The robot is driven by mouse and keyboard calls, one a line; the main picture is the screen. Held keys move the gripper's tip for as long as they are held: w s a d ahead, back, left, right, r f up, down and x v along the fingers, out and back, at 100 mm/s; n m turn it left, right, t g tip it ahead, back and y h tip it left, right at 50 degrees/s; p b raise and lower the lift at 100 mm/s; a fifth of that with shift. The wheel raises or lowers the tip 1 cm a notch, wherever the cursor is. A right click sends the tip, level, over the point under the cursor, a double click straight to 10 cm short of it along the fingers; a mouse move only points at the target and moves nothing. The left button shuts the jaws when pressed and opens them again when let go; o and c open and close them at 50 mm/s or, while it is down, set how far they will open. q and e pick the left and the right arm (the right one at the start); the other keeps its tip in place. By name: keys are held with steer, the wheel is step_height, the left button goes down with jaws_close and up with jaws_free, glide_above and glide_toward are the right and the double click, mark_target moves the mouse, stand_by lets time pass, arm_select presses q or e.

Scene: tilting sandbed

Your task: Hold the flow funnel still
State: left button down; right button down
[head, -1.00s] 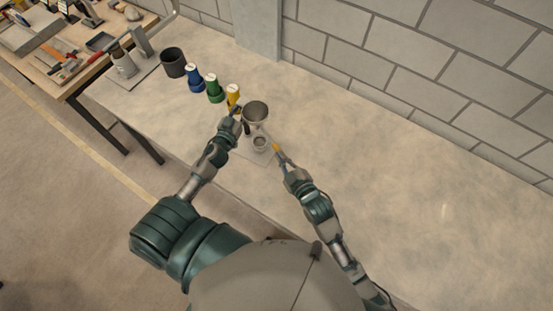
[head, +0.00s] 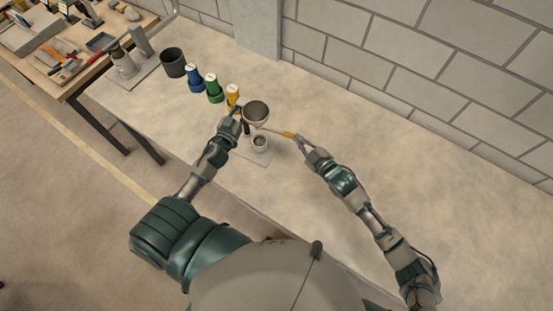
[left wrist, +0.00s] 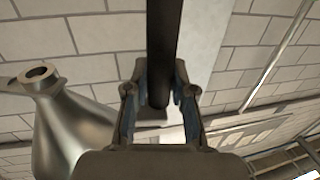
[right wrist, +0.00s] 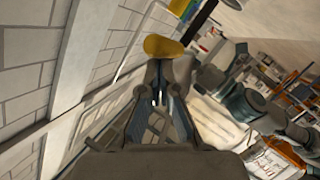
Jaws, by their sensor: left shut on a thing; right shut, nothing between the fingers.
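The flow funnel (head: 256,110) is a grey metal cone, wide mouth up, above a small pale cup (head: 260,145) on a thin grey plate (head: 260,159). My left gripper (head: 238,117) is at its left side. In the left wrist view the funnel (left wrist: 75,132) is at the left, and the fingers (left wrist: 160,95) are shut on its dark bar-like handle (left wrist: 163,40). My right gripper (head: 302,144) is shut, right of the funnel. A yellow grip with a thin rod (head: 288,134) is at its fingertips, the rod pointing toward the funnel's underside. The yellow grip also shows in the right wrist view (right wrist: 163,47).
Yellow (head: 233,95), green (head: 214,89) and blue (head: 195,79) bottles and a dark cup (head: 173,62) stand in a row at the back left. A tool-covered bench (head: 75,88) is beyond. A block wall (head: 440,65) runs behind. The table's right side is clear.

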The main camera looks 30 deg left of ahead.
steer(key=shift+w+f, duration=0.15)
steer(key=s+d+r, duration=0.2)
steer(key=d+r, duration=0.3)
steer(key=d, duration=0.5)
stand_by(0.5)
